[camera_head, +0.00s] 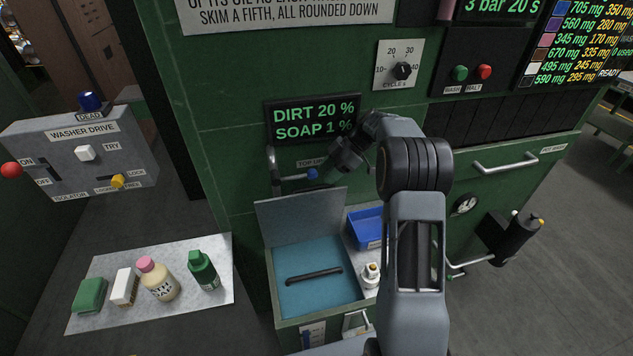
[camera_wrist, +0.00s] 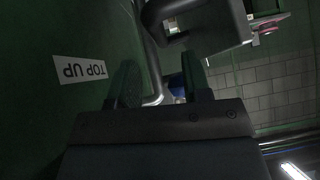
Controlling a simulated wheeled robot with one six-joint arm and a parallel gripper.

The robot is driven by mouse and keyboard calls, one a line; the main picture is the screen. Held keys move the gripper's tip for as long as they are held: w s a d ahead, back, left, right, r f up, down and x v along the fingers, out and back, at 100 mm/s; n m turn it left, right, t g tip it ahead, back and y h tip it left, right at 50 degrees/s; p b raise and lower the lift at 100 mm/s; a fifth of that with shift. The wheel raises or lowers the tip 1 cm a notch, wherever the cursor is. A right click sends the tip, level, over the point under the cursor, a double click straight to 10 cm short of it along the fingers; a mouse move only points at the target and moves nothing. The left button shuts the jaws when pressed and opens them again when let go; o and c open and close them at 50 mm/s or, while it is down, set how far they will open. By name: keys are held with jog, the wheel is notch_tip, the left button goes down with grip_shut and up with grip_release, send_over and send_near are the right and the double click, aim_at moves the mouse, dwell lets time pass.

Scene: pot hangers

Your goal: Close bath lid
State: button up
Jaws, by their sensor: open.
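The bath (camera_head: 340,310) is a green box with a teal surface inside and a dark bar (camera_head: 314,276) lying across it. A flat grey panel, which looks like the bath lid (camera_head: 300,217), stands raised along the bath's back edge. My gripper (camera_head: 322,174) is above and behind the raised lid, close to the wall pipe with the blue knob (camera_head: 312,174). In the wrist view, my gripper (camera_wrist: 161,78) has its two fingers apart, and a grey pipe (camera_wrist: 153,60) shows between them; contact cannot be told. The lid is not clear in the wrist view.
A blue tray (camera_head: 365,227) and a small white-and-brass fitting (camera_head: 371,275) sit right of the bath, near my arm. A grey mat (camera_head: 215,290) at left holds bottles and blocks. A drawer handle (camera_head: 505,163) and a dark cylinder (camera_head: 517,238) protrude at right.

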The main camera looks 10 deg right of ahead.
jog(key=shift+p+x, duration=0.5)
jog(key=shift+x, duration=2.1)
jog(key=shift+c, duration=0.2)
grip_shut()
